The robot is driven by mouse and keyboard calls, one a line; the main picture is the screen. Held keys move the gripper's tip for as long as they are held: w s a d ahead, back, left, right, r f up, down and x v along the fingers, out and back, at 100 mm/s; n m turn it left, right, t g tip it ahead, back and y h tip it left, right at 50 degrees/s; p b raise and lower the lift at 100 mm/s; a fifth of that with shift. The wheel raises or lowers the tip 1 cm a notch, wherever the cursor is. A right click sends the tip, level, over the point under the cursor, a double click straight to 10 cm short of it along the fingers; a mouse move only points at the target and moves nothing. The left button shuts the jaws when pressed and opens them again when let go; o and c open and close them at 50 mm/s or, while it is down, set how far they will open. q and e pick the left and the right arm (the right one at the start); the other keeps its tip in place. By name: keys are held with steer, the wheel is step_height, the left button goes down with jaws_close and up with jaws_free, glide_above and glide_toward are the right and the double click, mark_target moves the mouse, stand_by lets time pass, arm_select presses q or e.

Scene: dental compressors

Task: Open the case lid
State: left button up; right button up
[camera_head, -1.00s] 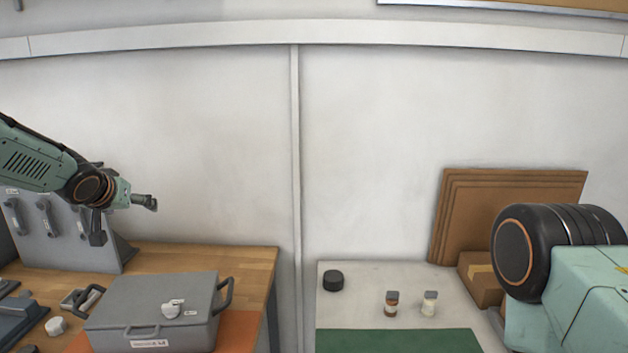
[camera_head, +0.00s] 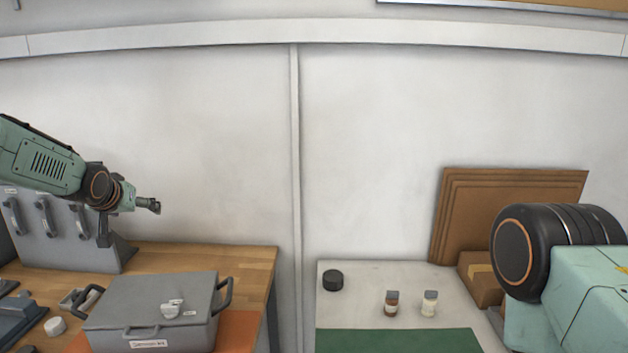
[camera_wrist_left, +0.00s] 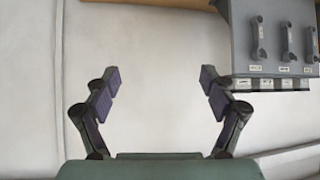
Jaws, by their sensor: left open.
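The grey case (camera_head: 139,321) sits on the wooden table at the lower left with its lid (camera_head: 150,292) shut. It has dark side handles, a front handle and a white label. A small white object (camera_head: 171,309) lies on the lid. My left gripper (camera_head: 152,206) is above and behind the case, clear of it. In the left wrist view the left gripper (camera_wrist_left: 160,90) is open and empty, facing the wall. The case is not in that view. My right arm shows at the right edge of the head view, but its gripper is not in view.
A grey rack (camera_head: 66,236) with several handles stands behind the case on the wooden table (camera_head: 252,262). A white table (camera_head: 352,302) holds a black puck (camera_head: 333,280), two small bottles and a green mat. Brown boards (camera_head: 510,205) lean on the wall.

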arm_select(q)
steer(key=shift+v, duration=3.9)
steer(key=shift+x, duration=2.6)
steer(key=shift+f, duration=0.1)
steer(key=x, duration=0.6)
steer(key=shift+w+f, duration=0.25)
steer(key=shift+w, duration=0.15)
steer(key=shift+w, duration=0.1)
